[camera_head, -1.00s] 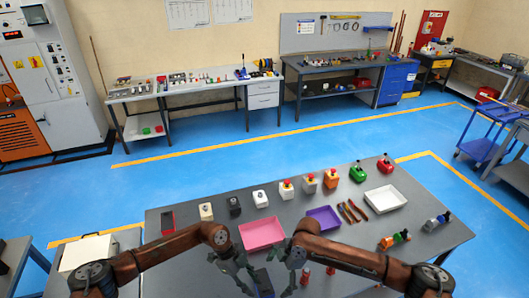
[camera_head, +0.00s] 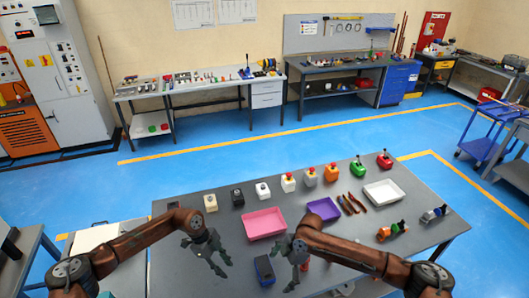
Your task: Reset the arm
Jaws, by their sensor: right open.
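My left gripper (camera_head: 207,262) hangs over the left part of the grey table (camera_head: 185,278), left of the pink tray, with its fingers spread and nothing between them. My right gripper (camera_head: 292,272) points down near the table's front middle, close to a dark blue device (camera_head: 264,268). Its fingers look apart, and I see nothing held in them. A small red object (camera_head: 305,265) is partly hidden by the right gripper and arm.
The table holds a pink tray (camera_head: 265,224), a purple tray (camera_head: 323,209), a white tray (camera_head: 384,192), pliers (camera_head: 351,204) and a row of push-button boxes (camera_head: 288,182). A green-and-orange part (camera_head: 392,231) lies at the right. Blue floor (camera_head: 220,160) lies beyond.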

